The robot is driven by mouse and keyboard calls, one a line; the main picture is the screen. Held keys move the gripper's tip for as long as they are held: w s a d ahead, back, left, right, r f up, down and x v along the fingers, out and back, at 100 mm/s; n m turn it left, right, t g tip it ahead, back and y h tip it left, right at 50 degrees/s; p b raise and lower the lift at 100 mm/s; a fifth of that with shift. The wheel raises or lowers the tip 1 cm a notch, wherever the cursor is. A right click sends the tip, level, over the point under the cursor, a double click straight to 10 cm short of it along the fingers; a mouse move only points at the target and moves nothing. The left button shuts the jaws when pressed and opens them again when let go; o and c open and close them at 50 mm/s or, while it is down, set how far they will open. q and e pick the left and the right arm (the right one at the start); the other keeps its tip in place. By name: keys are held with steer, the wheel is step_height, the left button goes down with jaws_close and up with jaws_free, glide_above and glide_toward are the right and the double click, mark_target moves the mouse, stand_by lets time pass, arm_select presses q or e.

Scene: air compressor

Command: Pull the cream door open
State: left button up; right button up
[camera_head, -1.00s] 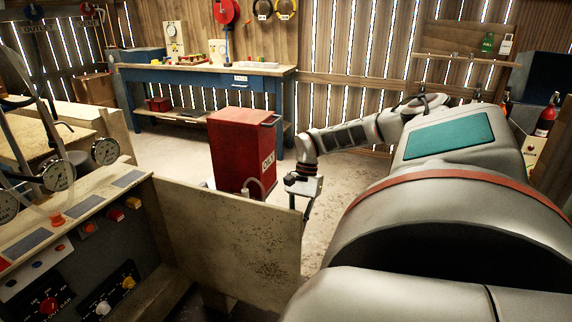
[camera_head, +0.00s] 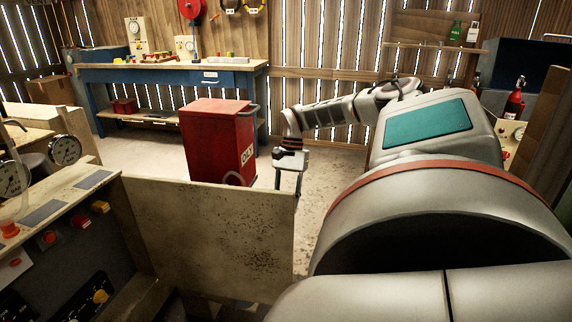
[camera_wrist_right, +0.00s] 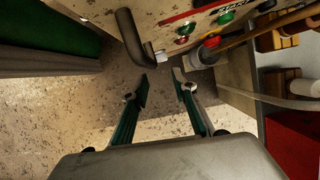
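The cream door (camera_head: 215,235) is a speckled flat panel standing swung out from the control cabinet (camera_head: 60,240) in the head view. My right gripper (camera_head: 289,187) is at the top of its free right edge, pointing down. In the right wrist view, my right gripper (camera_wrist_right: 161,80) has its fingers apart with nothing seen between them. A dark curved handle (camera_wrist_right: 132,38) on a cream surface lies just ahead of the fingertips, apart from them. In the head view the door's front face hides the handle. My left gripper is not in view.
A red bin (camera_head: 215,140) stands behind the door. A blue workbench (camera_head: 165,75) is along the back wall. Gauges (camera_head: 65,149) and buttons sit on the cabinet. Open floor (camera_head: 330,180) lies right of the bin. My right arm covers the right side.

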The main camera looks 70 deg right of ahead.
steer(key=v, duration=1.2)
steer(key=shift+r, duration=0.15)
